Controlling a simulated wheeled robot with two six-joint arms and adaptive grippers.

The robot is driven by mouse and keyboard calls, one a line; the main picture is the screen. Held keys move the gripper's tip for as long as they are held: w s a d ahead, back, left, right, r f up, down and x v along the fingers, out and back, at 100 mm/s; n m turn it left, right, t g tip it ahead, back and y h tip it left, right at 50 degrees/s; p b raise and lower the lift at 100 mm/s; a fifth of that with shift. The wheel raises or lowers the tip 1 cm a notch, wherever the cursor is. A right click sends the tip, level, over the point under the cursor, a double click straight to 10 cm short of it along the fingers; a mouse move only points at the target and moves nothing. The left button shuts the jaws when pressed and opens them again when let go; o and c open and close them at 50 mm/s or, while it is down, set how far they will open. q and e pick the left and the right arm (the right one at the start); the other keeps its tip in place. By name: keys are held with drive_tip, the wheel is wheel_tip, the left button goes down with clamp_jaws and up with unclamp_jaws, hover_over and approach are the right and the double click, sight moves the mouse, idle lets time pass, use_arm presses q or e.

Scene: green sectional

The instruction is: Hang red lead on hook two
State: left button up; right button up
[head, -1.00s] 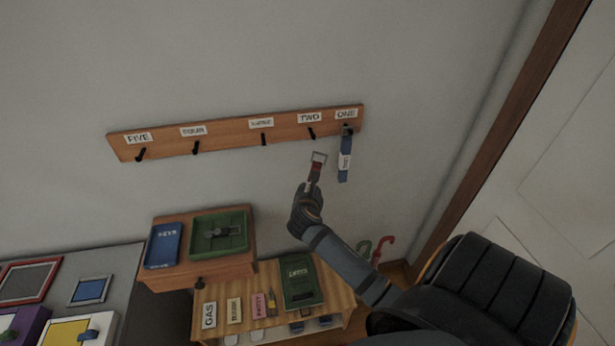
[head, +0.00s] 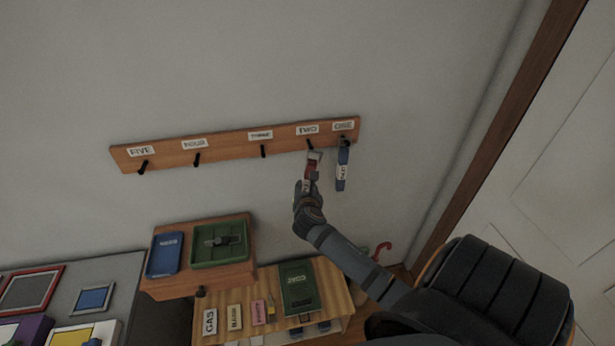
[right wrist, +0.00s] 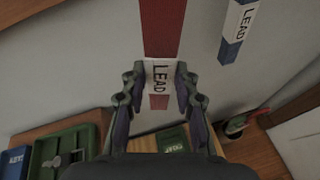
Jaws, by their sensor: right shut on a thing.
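The red lead (head: 313,160) is a red strap with a white label reading LEAD; it also shows in the right wrist view (right wrist: 164,25). My right gripper (head: 308,184) is shut on it at the label, with a finger on each side in the right wrist view (right wrist: 160,85). The lead's upper end is just below and in front of hook two (head: 310,145), under the TWO label. I cannot tell whether it touches the hook. A blue lead (head: 342,170) hangs from hook one (head: 346,142), just right of it; it also shows in the right wrist view (right wrist: 238,30). My left gripper is not in view.
The wooden hook board (head: 230,146) has empty hooks three, four and five to the left. Below are a small shelf with a blue tray (head: 165,254) and green tray (head: 219,257), and a lower bench (head: 335,290). A door stands at right.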

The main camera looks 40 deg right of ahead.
drive_tip(key=w+r+x, duration=0.1)
drive_tip(key=x, duration=0.6)
drive_tip(key=shift+w+a, duration=0.25)
idle(0.3)
drive_tip(key=shift+f, duration=0.1)
idle(0.5)
drive_tip(key=o, duration=1)
